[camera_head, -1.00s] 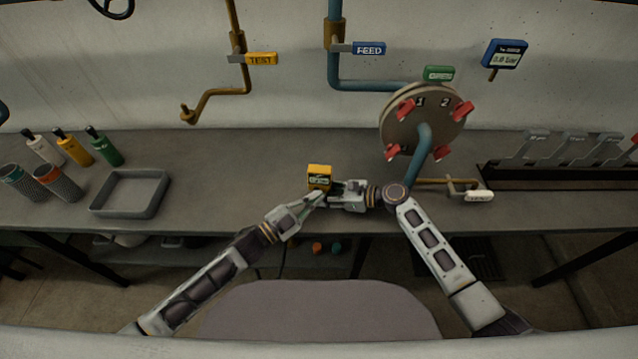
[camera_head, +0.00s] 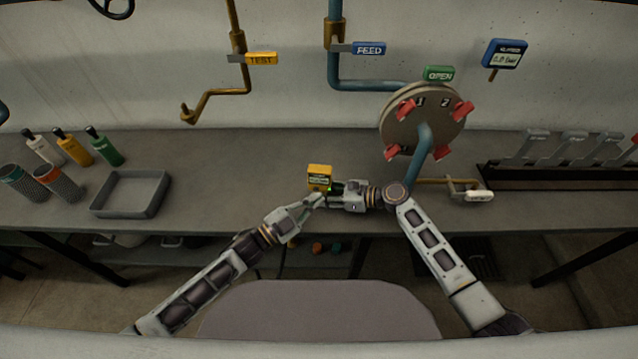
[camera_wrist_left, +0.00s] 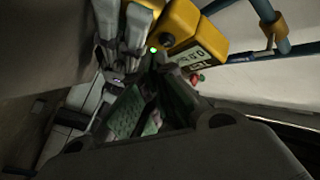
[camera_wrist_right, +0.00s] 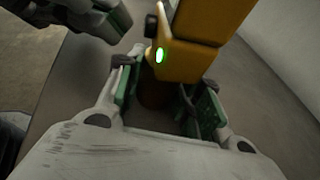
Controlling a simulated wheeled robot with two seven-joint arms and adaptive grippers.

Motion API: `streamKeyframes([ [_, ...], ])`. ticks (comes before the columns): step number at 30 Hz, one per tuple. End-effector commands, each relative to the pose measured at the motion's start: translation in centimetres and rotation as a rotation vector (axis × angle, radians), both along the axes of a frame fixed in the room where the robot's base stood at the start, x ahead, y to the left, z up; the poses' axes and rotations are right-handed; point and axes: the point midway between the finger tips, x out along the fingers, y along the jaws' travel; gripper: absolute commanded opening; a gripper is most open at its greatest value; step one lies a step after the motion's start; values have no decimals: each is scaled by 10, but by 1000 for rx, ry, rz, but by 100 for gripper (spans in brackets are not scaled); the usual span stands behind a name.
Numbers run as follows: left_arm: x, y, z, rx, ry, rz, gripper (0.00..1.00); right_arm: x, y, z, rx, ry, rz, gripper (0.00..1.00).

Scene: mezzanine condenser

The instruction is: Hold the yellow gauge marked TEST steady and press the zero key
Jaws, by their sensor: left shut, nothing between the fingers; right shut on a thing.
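The yellow gauge (camera_head: 319,172) is held upright above the front part of the bench. My right gripper (camera_head: 337,188) is shut on its lower part from the right. In the right wrist view the gauge (camera_wrist_right: 190,45) rises from between the fingers (camera_wrist_right: 165,95), and a green light glows on its lower body. My left gripper (camera_head: 319,199) is shut and empty, just below and in front of the gauge. Whether its tips touch the gauge or a key, I cannot tell.
A grey tray (camera_head: 130,193) and several bottles stand on the left of the bench. A round plate with red clamps (camera_head: 422,118) on a blue pipe stands close behind my right arm. A blue gauge (camera_head: 505,54) reading 0.0 bar is on the wall.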

Motion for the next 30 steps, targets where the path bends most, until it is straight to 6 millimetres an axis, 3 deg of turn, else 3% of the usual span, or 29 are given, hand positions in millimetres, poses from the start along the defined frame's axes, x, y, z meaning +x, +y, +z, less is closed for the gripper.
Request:
streamKeyframes([
  [16,-5,0,0,-1,-1,-1,0,0,0,0,-1,0,0,23],
  [30,-31,3,0,-1,1,0,0,0,0,0,-1,0,0,23],
])
